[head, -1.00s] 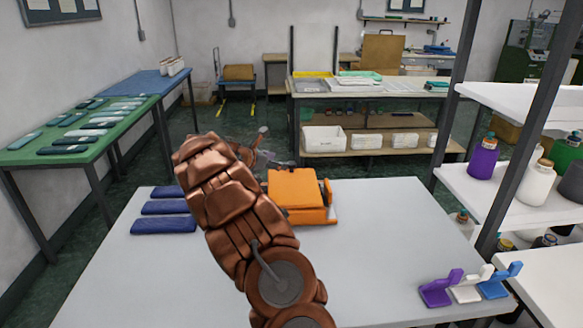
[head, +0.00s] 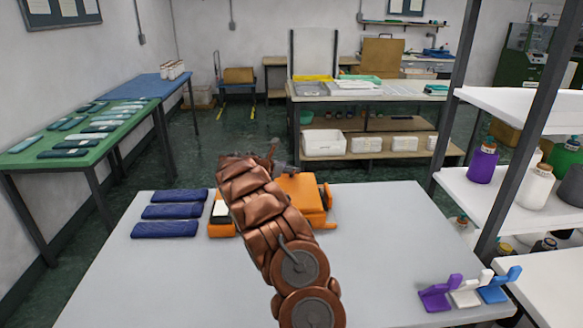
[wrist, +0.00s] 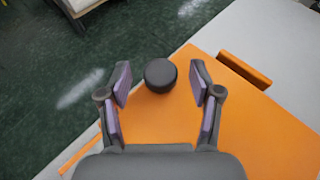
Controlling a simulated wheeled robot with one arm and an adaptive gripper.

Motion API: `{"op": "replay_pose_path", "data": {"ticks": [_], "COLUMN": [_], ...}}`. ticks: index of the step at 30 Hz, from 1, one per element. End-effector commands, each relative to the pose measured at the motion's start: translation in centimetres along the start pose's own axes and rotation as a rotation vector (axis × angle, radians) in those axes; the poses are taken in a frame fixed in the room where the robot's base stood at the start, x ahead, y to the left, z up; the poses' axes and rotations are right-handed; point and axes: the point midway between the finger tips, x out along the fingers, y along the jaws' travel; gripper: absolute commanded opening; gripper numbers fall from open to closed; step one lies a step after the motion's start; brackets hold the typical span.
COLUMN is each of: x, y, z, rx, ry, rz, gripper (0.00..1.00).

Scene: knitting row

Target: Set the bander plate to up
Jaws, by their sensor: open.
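The orange bander (head: 302,190) sits on the grey table, partly hidden behind my arm in the head view. A white patch (head: 221,209) shows at its left end. In the wrist view its flat orange top (wrist: 205,135) fills the lower middle, with a round dark knob (wrist: 160,75) at the top's far edge. My gripper (wrist: 160,88) is open, with one finger on each side of the knob and a gap visible on both sides. In the head view my gripper (head: 272,158) is small and dark at the bander's far side. I cannot tell the plate's position.
Several dark blue packs (head: 168,212) lie left of the bander. Purple (head: 438,297), white (head: 466,294) and blue (head: 496,288) brackets stand at the table's right front. A shelf rack (head: 470,120) rises on the right.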

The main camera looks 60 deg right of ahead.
Motion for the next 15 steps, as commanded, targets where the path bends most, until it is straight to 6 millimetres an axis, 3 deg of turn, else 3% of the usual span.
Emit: {"op": "replay_pose_path", "data": {"ticks": [6,15], "x": [1.6,2.0], "y": [-0.1,0.0], "z": [-0.2,-0.1], "rx": [-0.001,0.000], "ry": [0.004,0.001], "rz": [-0.002,-0.001], "gripper": [0.64,0.64]}}
